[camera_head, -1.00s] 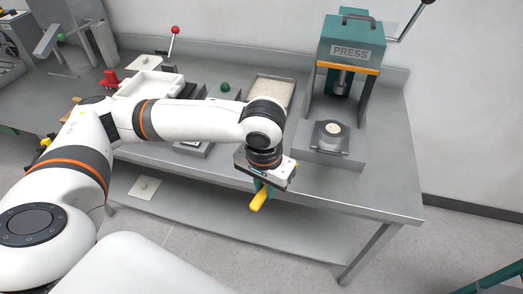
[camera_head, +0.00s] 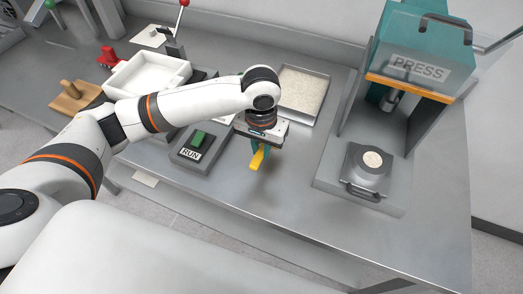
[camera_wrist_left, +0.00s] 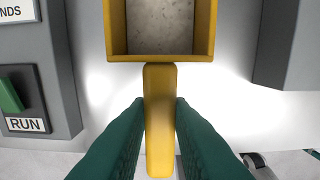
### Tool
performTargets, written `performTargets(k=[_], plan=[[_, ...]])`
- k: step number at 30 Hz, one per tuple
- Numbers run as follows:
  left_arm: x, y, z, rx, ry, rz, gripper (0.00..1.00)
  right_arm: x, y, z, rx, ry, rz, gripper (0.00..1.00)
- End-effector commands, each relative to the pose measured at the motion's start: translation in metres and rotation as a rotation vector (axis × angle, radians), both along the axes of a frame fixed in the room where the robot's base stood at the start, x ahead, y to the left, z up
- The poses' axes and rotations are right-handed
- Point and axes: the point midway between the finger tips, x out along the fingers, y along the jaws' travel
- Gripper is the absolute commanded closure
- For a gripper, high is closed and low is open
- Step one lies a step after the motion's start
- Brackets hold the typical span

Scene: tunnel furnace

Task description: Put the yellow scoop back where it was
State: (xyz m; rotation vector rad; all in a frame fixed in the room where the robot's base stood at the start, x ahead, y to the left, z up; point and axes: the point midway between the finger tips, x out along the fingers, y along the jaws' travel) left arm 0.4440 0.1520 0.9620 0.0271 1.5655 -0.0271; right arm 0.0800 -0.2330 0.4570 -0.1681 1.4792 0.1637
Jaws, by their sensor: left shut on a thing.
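The yellow scoop (camera_head: 257,159) is held by its handle in my left gripper (camera_head: 258,147), above the front part of the grey table. In the left wrist view the teal fingers of the left gripper (camera_wrist_left: 160,125) are shut on both sides of the scoop's yellow handle (camera_wrist_left: 160,110). The scoop's square bowl (camera_wrist_left: 118,45) points away from the fingers, and a pale speckled surface shows inside its rim. My right gripper is not in view.
A tray of pale granules (camera_head: 326,85) lies behind the gripper. A control box with a green RUN switch (camera_head: 197,139) is at its left. The teal press (camera_head: 420,60) with a round mould (camera_head: 368,165) stands at right. A white tray (camera_head: 187,72) is farther left.

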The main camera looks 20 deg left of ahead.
Motion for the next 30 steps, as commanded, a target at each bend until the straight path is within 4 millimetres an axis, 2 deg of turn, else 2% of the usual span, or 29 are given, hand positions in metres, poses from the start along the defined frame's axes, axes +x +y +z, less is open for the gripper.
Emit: performTargets(k=[3,6,10,16,26,27,30], plan=[[0.000,0.001,-0.020,0.002,0.001,0.000,1.00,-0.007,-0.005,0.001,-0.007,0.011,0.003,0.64],[0.000,0.001,-0.028,0.001,0.001,0.000,1.00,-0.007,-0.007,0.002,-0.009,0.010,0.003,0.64],[0.000,0.001,-0.039,0.001,0.001,0.000,1.00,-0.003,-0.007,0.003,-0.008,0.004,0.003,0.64],[0.000,0.001,-0.065,0.002,0.001,0.001,1.00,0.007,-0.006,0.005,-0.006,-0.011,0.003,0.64],[0.000,0.000,-0.068,0.000,-0.001,0.000,1.00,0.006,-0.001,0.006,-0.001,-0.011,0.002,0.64],[0.000,0.000,-0.069,0.000,-0.001,-0.001,0.79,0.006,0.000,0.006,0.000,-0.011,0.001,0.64],[0.000,0.000,-0.069,0.000,-0.001,-0.001,0.63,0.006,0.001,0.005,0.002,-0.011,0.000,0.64]])
